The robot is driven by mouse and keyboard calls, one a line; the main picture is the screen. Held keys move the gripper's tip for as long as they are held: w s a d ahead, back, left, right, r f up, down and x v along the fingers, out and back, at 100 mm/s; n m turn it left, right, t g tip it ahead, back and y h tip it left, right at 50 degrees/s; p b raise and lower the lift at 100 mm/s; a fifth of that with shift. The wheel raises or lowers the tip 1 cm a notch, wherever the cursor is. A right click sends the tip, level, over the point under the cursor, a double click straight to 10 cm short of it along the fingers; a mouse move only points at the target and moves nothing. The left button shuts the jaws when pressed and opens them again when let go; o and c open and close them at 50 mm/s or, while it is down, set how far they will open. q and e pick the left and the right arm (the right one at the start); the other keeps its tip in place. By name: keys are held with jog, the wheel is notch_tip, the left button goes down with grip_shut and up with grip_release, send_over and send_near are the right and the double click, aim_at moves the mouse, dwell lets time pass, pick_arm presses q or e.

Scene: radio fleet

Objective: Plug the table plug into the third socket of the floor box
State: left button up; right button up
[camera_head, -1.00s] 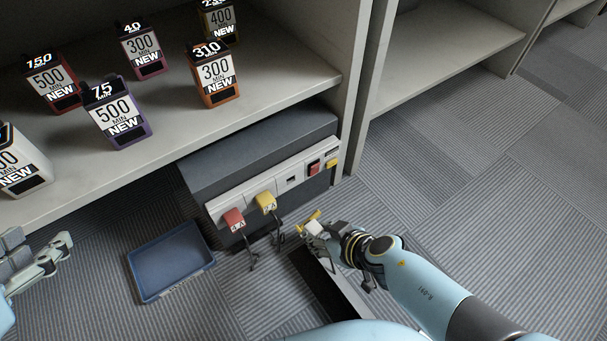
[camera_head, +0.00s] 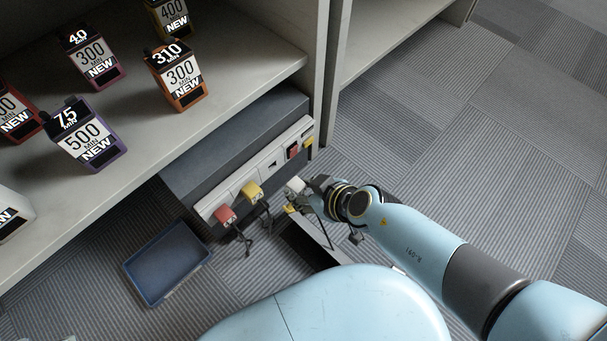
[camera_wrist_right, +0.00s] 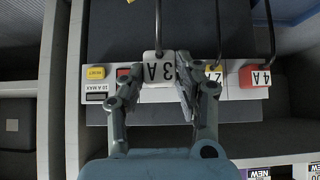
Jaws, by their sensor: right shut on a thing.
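The floor box (camera_head: 235,150) is a dark grey block under the shelf with a white socket strip on its front. A red plug (camera_head: 225,214) and a yellow plug (camera_head: 252,191) sit in the first two sockets. The third socket (camera_head: 272,164) looks empty in the head view. My right gripper (camera_head: 303,193) is shut on a white plug (camera_head: 295,184) marked 3 A, which also shows in the right wrist view (camera_wrist_right: 158,70) with a black cable. The plug is in front of the strip; the exact gap is unclear. Only a sliver of my left gripper (camera_head: 62,338) shows at the bottom edge.
A red switch (camera_head: 293,151) and a yellow reset button (camera_head: 308,143) sit beyond the third socket. Cables hang from the seated plugs. A blue tray (camera_head: 168,262) lies on the carpet at left. The shelf (camera_head: 215,90) overhangs the box and bears several labelled packs.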

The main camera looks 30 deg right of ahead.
jog(key=w, duration=0.1)
jog(key=w+a+p, duration=0.1)
jog(key=shift+w+r, duration=0.2)
jog(key=shift+w, duration=0.1)
pick_arm(q)
jog(key=shift+s+a+f+g+p, duration=0.25)
jog(key=shift+s+f, duration=0.1)
jog(key=shift+f, duration=0.25)
jog(key=shift+s+a+f+g+p, duration=0.15)
jog(key=shift+s+f+g, duration=0.15)
jog(key=shift+f, duration=0.25)
pick_arm(e)
jog(key=shift+w+a+f, duration=0.1)
jog(key=shift+w+a, duration=0.05)
jog(key=shift+w, duration=0.35)
jog(key=shift+w+a+f, duration=0.1)
jog(key=shift+w+a, duration=0.05)
jog(key=shift+w, duration=0.3)
pick_arm(q)
jog(key=shift+w+r+p, duration=0.2)
jog(key=shift+r+p, duration=0.35)
jog(key=shift+r, duration=0.15)
jog(key=shift+r, duration=0.25)
pick_arm(e)
jog(key=shift+w+a, duration=0.25)
jog(key=shift+w, duration=0.35)
dwell(0.4)
jog(key=o, duration=1.2)
pick_arm(q)
jog(key=shift+w, duration=0.1)
